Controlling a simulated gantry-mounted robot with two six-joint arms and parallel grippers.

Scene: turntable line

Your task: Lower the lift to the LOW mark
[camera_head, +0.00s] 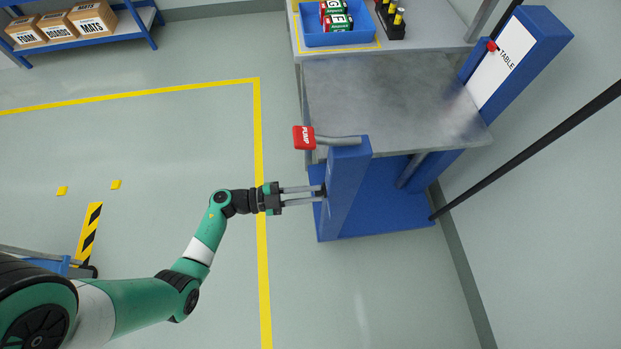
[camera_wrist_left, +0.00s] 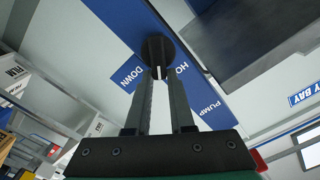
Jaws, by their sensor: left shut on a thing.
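The lift has a grey steel tabletop (camera_head: 390,100), a blue base (camera_head: 385,218) and a blue front post (camera_head: 347,185). A red PUMP handle (camera_head: 304,138) sticks out left from the post top. At the back right, a white plate (camera_head: 500,65) reads TABLE, with a red pointer (camera_head: 492,46) at its upper left; no LOW mark is readable. My left gripper (camera_head: 319,194) reaches the post's left face. In the left wrist view, its fingers (camera_wrist_left: 160,78) are shut at a dark round knob (camera_wrist_left: 158,48) among labels DOWN, PUMP and a partly hidden HO. The grasped part is mostly hidden.
A grey bench with a blue bin (camera_head: 340,38) of small boxes and a black rack of bottles (camera_head: 391,20) adjoins the lift's far side. A shelf with cartons (camera_head: 92,17) stands far left. A black pole (camera_head: 530,148) slants at right. The floor left of the lift is mostly clear.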

